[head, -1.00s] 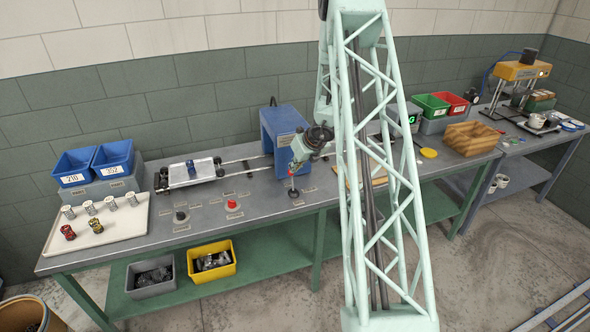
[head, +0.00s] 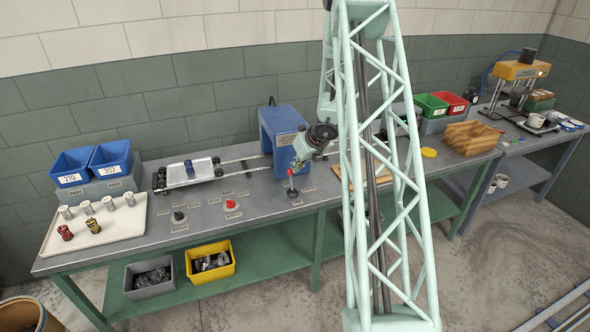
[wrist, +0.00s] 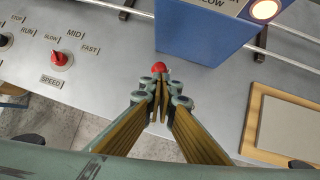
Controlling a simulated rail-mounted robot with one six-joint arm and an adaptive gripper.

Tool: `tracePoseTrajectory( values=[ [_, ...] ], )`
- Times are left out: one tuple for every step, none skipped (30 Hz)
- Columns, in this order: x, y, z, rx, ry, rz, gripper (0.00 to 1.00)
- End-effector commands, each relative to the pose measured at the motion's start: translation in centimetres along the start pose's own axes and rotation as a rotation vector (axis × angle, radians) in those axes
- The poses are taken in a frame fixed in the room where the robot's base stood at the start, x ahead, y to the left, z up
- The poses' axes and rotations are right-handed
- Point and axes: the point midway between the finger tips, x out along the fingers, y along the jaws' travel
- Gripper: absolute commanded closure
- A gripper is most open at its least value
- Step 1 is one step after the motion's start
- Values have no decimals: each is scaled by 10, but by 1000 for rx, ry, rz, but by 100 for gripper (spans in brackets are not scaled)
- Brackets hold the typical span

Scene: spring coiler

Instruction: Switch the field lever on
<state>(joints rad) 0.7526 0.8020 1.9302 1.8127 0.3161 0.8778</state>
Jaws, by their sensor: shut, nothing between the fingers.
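The field lever (head: 292,190) stands on the bench in front of the blue housing. It has a dark round base and a red ball knob. In the wrist view the red ball (wrist: 158,68) shows just beyond my fingertips, and the rest of the lever is hidden behind them. My gripper (head: 297,165) is right by the knob in the head view; its fingers (wrist: 160,97) are shut and empty. I cannot tell whether they touch the ball.
The blue housing (wrist: 205,30) with a lit lamp (wrist: 264,9) stands close behind the lever. A red speed knob (wrist: 60,59) and a black run/stop knob (head: 179,216) sit to the left. A wood-edged board (wrist: 290,125) lies to the right.

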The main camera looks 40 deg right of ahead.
Motion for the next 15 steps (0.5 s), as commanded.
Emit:
tracePoseTrajectory(
  values=[
    [-4, 1, -2, 0, -1, 0, 100],
    [-6, 1, -4, 0, 0, 0, 100],
    [-8, 2, -5, -1, 0, 1, 100],
    [-11, 2, -6, -1, -1, 1, 100],
    [-13, 3, -7, -2, -1, 1, 100],
    [-21, 2, -2, -4, -2, 1, 100],
    [-26, 2, 0, -4, -2, 1, 100],
    [-30, 2, 1, -3, -1, 1, 100],
    [-35, 2, 2, -4, -1, 1, 100],
    [-40, 1, 4, -3, -1, 1, 100],
    [-44, 1, 5, -4, -1, 1, 100],
    [-50, 1, 8, -4, -1, 1, 100],
    [-54, 1, 9, -4, -1, 1, 100],
    [-58, 1, 10, -4, -1, 1, 100],
    [-63, 0, 12, -4, 0, 1, 100]
  ],
)
